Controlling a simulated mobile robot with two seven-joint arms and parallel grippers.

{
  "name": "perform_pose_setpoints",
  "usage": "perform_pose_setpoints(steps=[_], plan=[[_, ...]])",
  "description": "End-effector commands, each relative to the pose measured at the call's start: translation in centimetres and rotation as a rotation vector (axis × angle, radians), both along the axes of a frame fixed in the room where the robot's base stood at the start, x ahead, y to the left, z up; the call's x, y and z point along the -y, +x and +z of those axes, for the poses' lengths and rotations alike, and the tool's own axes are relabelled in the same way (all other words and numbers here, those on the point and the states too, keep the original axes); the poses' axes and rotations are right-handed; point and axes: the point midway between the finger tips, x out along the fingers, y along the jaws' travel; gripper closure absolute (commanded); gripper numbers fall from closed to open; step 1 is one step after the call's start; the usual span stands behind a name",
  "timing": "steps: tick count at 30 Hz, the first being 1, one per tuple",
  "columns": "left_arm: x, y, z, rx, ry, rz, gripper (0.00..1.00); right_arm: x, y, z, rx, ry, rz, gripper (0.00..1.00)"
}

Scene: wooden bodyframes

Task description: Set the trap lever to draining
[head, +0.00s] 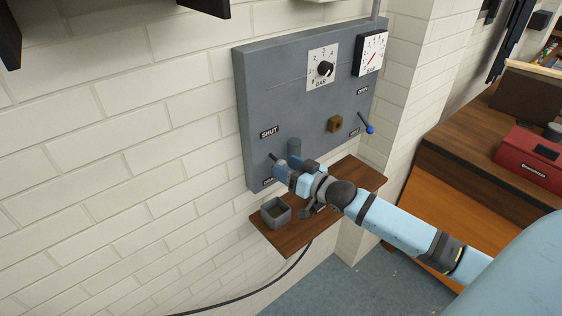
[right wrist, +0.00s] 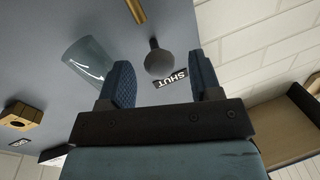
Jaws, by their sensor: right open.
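A grey panel (head: 300,110) on the wall carries two levers. Near its lower left, a lever with a dark ball knob (right wrist: 159,62) sits below a SHUT label (head: 269,132); a lower label there is partly hidden. A glass-like cylinder (right wrist: 86,57) is beside this lever. A blue-knobbed lever (head: 369,129) is at the panel's right, near an OPEN label (head: 362,90). No readable label names the trap. My right gripper (head: 291,168) is open at the dark-knobbed lever. In the wrist view the knob shows between the finger directions; contact cannot be told.
A wooden shelf (head: 288,239) below the panel holds a grey open box (head: 276,212). A dial knob (head: 325,68), a gauge (head: 371,53) and a brown block (head: 335,124) are on the panel. A red toolbox (head: 530,158) stands on a wooden bench at right.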

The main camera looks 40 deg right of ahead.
Motion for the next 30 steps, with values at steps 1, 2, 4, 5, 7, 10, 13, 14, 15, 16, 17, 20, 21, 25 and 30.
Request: perform_pose_setpoints(steps=[1, 2, 4, 5, 7, 10, 13, 14, 15, 16, 17, 20, 21, 25, 30], plan=[[0.0, 0.0, 0.2, -0.001, -0.001, 0.001, 0.36, -0.2, 0.7, 0.2, 0.001, 0.0, -0.001, 0.42], [0.0, -0.1, 0.3, -0.001, 0.0, 0.001, 0.36, -0.2, 1.0, 0.2, 0.001, 0.0, -0.001, 0.42], [0.0, -0.1, 0.3, -0.002, 0.0, 0.001, 0.36, -0.4, 1.6, 0.1, 0.0, 0.0, 0.0, 0.42], [0.0, -0.1, 0.3, -0.002, 0.0, 0.001, 0.36, -0.5, 1.7, 0.1, 0.0, 0.0, 0.0, 0.42], [0.0, -0.2, 0.3, -0.003, 0.0, 0.002, 0.36, -0.6, 2.0, 0.0, 0.0, 0.0, -0.001, 0.42], [0.0, -0.2, 0.3, -0.003, 0.0, 0.003, 0.36, -0.6, 2.2, -0.1, -0.001, 0.0, -0.001, 0.42], [0.0, -0.2, 0.3, -0.003, 0.0, 0.003, 0.36, -0.6, 2.2, -0.1, -0.001, -0.001, -0.001, 0.42], [0.0, -0.2, 0.3, -0.003, 0.0, 0.003, 0.36, -0.6, 2.2, -0.1, -0.001, -0.001, -0.001, 0.42], [0.0, -0.2, 0.3, -0.003, 0.0, 0.003, 0.36, -0.7, 2.2, -0.1, -0.001, -0.001, 0.0, 0.42], [0.0, -0.2, 0.3, -0.003, 0.0, 0.003, 0.36, -0.7, 2.2, -0.1, -0.001, -0.001, 0.0, 0.42], [0.0, -0.2, 0.3, -0.003, 0.0, 0.003, 0.36, -0.7, 2.2, -0.1, -0.001, -0.001, 0.0, 0.46], [0.0, -0.2, 0.3, -0.003, 0.0, 0.003, 0.36, -0.7, 2.2, -0.1, -0.001, -0.001, 0.0, 0.69], [0.0, -0.2, 0.3, -0.003, 0.0, 0.003, 0.36, -0.7, 2.2, -0.1, -0.001, -0.001, 0.0, 0.78], [0.0, -0.2, 0.3, -0.003, -0.001, 0.003, 0.36, -0.6, 2.2, -0.1, -0.001, -0.001, 0.0, 0.9], [0.0, -0.1, -0.3, -0.003, -0.001, 0.002, 0.36, -0.7, 2.2, -0.4, 0.015, 0.001, -0.001, 0.9]])
